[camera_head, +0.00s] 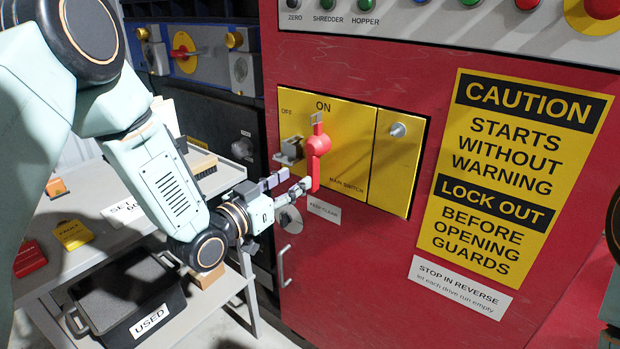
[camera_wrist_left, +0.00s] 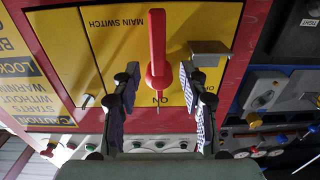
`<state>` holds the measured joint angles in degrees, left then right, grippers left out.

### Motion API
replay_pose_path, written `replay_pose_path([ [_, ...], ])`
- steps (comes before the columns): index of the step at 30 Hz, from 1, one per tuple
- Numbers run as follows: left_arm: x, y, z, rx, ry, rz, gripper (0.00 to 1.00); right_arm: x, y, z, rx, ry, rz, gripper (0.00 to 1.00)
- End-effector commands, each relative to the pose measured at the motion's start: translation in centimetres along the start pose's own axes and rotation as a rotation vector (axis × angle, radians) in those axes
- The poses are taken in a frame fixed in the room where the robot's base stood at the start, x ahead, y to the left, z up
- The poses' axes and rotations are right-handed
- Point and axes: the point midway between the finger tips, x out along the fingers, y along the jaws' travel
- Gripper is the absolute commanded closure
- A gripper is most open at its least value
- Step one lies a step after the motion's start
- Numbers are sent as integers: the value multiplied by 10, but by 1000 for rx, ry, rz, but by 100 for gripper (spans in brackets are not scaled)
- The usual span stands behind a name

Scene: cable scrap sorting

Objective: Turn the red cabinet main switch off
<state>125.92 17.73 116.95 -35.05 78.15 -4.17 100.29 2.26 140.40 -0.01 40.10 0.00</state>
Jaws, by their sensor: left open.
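The main switch is a red handle (camera_head: 318,146) on a yellow plate (camera_head: 345,120) of the red cabinet (camera_head: 350,270). It stands upright, its grey pointer end toward the ON label; OFF is printed to the left. My left gripper (camera_head: 286,186) is open at the handle's lower left. In the left wrist view, upside down, the red handle (camera_wrist_left: 157,50) shows between the two spread fingers of my left gripper (camera_wrist_left: 160,82), with gaps on both sides. Whether the fingers reach around it in depth is unclear. My right gripper is not in view.
A grey metal lug (camera_head: 289,151) sticks out left of the handle, by OFF. A silver knob (camera_head: 398,130) sits on the right yellow panel. A cabinet pull handle (camera_head: 285,266) is below. A table (camera_head: 85,215) with a black USED bin (camera_head: 130,300) beneath stands left.

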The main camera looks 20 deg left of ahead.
Motion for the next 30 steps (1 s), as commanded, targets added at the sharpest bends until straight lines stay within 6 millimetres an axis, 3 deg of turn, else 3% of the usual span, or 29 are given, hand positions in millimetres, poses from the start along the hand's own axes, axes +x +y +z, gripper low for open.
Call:
replay_pose_path([
  [15, 64, -4, 2, 0, -3, -8, 57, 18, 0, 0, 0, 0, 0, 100],
  [26, 72, -2, 1, -2, -5, -5, 57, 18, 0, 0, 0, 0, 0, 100],
  [30, 72, -2, 1, -2, -5, -5, 67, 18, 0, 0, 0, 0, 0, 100],
])
